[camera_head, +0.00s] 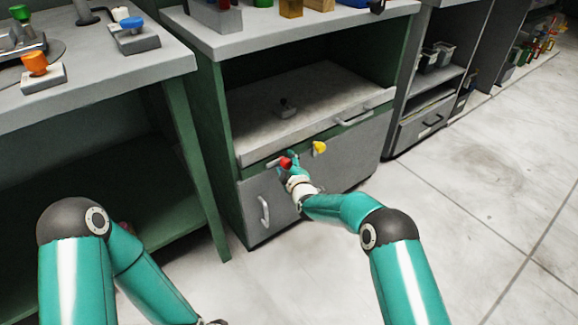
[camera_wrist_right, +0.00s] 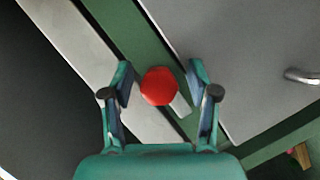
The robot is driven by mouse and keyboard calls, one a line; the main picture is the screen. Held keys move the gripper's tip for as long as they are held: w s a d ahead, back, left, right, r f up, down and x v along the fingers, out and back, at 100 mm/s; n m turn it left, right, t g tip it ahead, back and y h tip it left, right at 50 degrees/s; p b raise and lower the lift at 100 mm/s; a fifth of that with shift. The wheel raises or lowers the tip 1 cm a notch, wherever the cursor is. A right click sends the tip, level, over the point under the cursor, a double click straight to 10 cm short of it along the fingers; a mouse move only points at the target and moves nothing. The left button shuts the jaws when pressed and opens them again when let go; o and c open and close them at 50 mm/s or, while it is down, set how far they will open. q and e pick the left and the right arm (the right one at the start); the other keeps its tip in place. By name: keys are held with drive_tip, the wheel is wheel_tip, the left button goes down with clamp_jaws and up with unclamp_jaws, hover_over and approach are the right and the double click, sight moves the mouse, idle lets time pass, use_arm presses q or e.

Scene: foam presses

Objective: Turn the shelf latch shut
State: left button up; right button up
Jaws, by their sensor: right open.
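A red knob (camera_head: 285,162) with a pale bar sits on the green rail below the pull-out shelf (camera_head: 262,113) of the cabinet. It looks like a latch. In the right wrist view the red knob (camera_wrist_right: 159,86) shows between my fingers, its bar (camera_wrist_right: 181,106) pointing to the lower right. My right gripper (camera_head: 289,167) is at the knob in the head view. It is open, with a gap on each side of the knob in the right wrist view (camera_wrist_right: 161,83). A yellow knob (camera_head: 319,148) sits on the same front, to the right.
A grey door with a handle (camera_head: 264,211) is below the rail. A bench (camera_head: 130,70) with colored knobs stands at the left. The floor (camera_head: 460,195) at right is clear.

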drive_tip(key=shift+w+a, duration=0.1)
drive_tip(key=shift+w, duration=0.1)
drive_tip(key=shift+c, duration=0.2)
drive_tip(key=c, duration=1.1)
drive_tip(key=shift+d+f, duration=0.1)
drive_tip(key=shift+d, duration=0.15)
clamp_jaws()
drive_tip(key=shift+a, duration=0.1)
